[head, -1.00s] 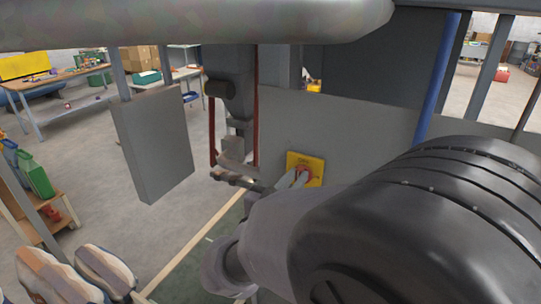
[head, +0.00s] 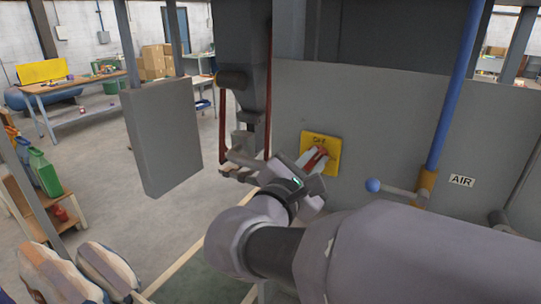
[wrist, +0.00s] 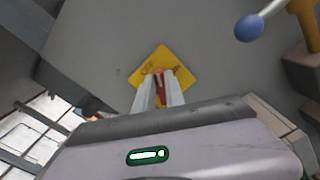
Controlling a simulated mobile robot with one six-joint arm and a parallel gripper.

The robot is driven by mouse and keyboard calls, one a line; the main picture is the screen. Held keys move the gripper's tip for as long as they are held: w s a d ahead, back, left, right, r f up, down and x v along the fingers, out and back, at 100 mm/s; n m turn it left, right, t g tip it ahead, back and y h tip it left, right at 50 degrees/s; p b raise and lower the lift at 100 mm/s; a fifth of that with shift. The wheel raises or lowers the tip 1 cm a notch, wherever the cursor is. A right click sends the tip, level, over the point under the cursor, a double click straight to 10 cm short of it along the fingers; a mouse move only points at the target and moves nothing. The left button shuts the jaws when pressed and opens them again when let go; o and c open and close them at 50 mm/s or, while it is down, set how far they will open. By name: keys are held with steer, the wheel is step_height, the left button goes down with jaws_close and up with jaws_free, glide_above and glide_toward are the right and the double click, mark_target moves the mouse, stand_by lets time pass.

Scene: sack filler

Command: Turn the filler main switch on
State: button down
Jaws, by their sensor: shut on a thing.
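The filler main switch is a red handle (head: 316,158) on a yellow plate (head: 333,143), fixed to a grey panel. In the wrist view the yellow plate (wrist: 148,64) appears turned in the picture, with the red handle (wrist: 160,84) between the fingers. My gripper (head: 312,160) is shut on the red handle; it also shows in the wrist view (wrist: 160,80). The fingers cover part of the handle and plate. Lettering shows on the plate, but I cannot read the handle's position surely.
A blue-knobbed lever (head: 374,185) on a blue pipe (head: 452,90), by an AIR label (head: 461,181), is right of the switch. A grey box (head: 163,138) hangs at left. Filled sacks (head: 75,272) lie at lower left. Open floor (head: 105,190) lies beyond.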

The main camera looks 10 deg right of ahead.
steer(key=m+b, duration=0.3)
steer(key=b, duration=0.2)
steer(key=f+m+b, duration=0.1)
steer(key=m+b, duration=0.3)
steer(key=b, duration=0.2)
steer(key=m+b, duration=0.4)
steer(key=b, duration=0.1)
steer(key=shift+s+d+f+b, duration=0.2)
steer(key=shift+d+f+b, duration=0.05)
steer(key=shift+d+b, duration=0.05)
steer(key=shift+r+m, duration=0.1)
steer(key=shift+m, duration=0.3)
steer(key=c, duration=1.4)
jaws_free()
